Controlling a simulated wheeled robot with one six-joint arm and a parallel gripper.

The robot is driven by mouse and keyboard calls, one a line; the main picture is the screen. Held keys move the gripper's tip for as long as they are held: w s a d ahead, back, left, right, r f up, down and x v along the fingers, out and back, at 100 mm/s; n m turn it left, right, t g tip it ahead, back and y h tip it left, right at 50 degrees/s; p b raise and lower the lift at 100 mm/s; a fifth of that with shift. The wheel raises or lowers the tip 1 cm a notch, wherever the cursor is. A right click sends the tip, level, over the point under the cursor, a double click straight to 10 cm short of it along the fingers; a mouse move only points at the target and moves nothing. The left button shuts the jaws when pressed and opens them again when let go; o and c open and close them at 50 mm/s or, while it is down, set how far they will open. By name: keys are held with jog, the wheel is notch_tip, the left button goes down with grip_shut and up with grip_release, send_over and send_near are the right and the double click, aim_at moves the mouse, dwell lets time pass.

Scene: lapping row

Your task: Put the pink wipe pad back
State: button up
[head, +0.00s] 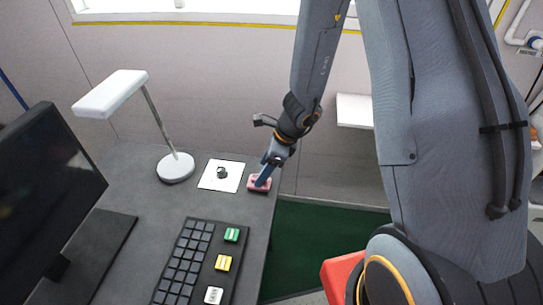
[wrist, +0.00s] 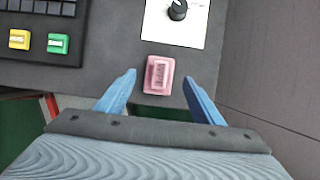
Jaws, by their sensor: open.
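In the wrist view the pink pad (wrist: 158,74) sits flat, between and a little beyond my two blue fingertips. My gripper (head: 266,176) reaches down over the pad in the head view and covers part of it. In the wrist view my gripper (wrist: 158,76) is open, with a finger on each side of the pad and a gap to both. I cannot tell its exact height above the desk.
The white plate (head: 221,175) with a black knob stands beside the pad. A keypad (head: 187,262) holds green, yellow and white blocks. A lamp (head: 175,167) and a monitor (head: 50,190) stand on the left. The desk (head: 140,205) ends just right of the pad, above a green floor area (head: 318,240).

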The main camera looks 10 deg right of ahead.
jog(key=s+d+r+n+h, duration=0.2)
jog(key=s+d+r+n, duration=0.2)
jog(key=n, duration=0.7)
jog(key=s+d+r+n+h, duration=0.2)
jog(key=s+d+r+n, duration=0.2)
jog(key=s+r+n, duration=0.5)
notch_tip(320, 180, up, 4)
jog(key=shift+s+d+r+n, duration=0.1)
jog(key=shift+s+d+n, duration=0.15)
jog(key=shift+n, duration=0.95)
jog(key=shift+w, duration=0.1)
